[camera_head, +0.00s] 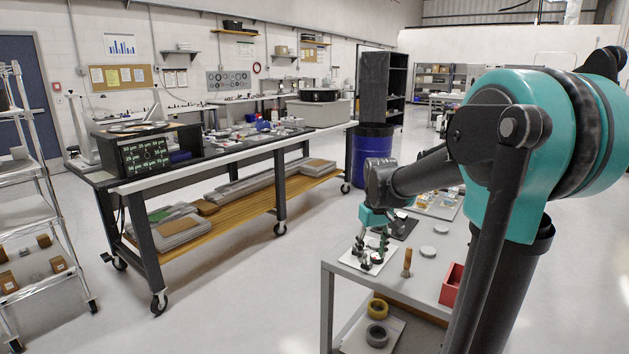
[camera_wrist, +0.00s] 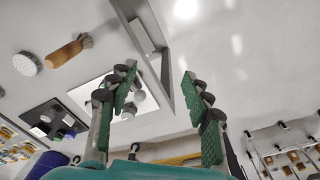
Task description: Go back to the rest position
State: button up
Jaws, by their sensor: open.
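My gripper (camera_head: 371,257) hangs low over the near-left corner of a grey table (camera_head: 425,275), close to a white plate (camera_head: 350,262). In the wrist view its two green-padded fingers (camera_wrist: 161,86) stand wide apart with nothing between them. The white plate (camera_wrist: 84,97) with small round grey parts lies behind the left finger, which partly hides it. Contact between the fingers and the plate cannot be told. My arm reaches in from the right of the head view.
A wooden-handled brush (camera_head: 407,264), grey discs (camera_head: 427,251) and a red bin (camera_head: 452,286) are on the table. A black plate (camera_wrist: 49,121) lies beyond the white one. A long workbench (camera_head: 240,150) stands left, with free floor between. A blue barrel (camera_head: 371,155) stands behind.

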jog(key=s+d+f+m+t, duration=0.1)
jog(key=s+f, duration=0.5)
jog(key=s, duration=0.3)
jog(key=s+d+f+m+t, duration=0.1)
jog(key=s+f+m+t, duration=0.1)
jog(key=s+f, duration=0.4)
jog(key=s, duration=0.3)
jog(key=shift+d+f, duration=0.25)
jog(key=shift+d, duration=0.1)
jog(key=shift+c, duration=0.5)
